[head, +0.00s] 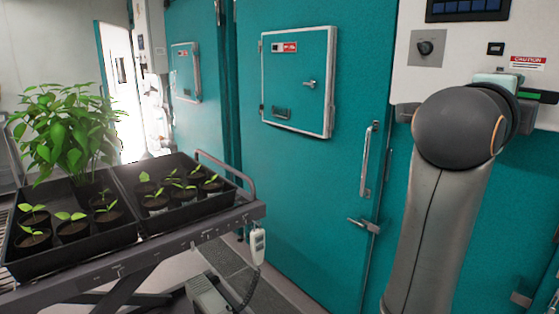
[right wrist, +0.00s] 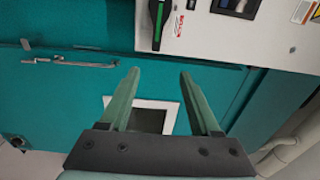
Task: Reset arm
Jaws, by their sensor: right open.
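My right arm (head: 432,215) rises on the right of the head view, in front of a teal chamber. The fingers look clear of the panel, though the exact gap cannot be told. My left gripper is not in view.
A cart (head: 190,233) with black trays of potted seedlings and a leafy plant stands at the left. Teal chamber doors (head: 330,200) with a long handle (head: 368,160) fill the middle. A handset (head: 258,246) hangs from the cart. A white control panel (head: 460,45) is at the upper right.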

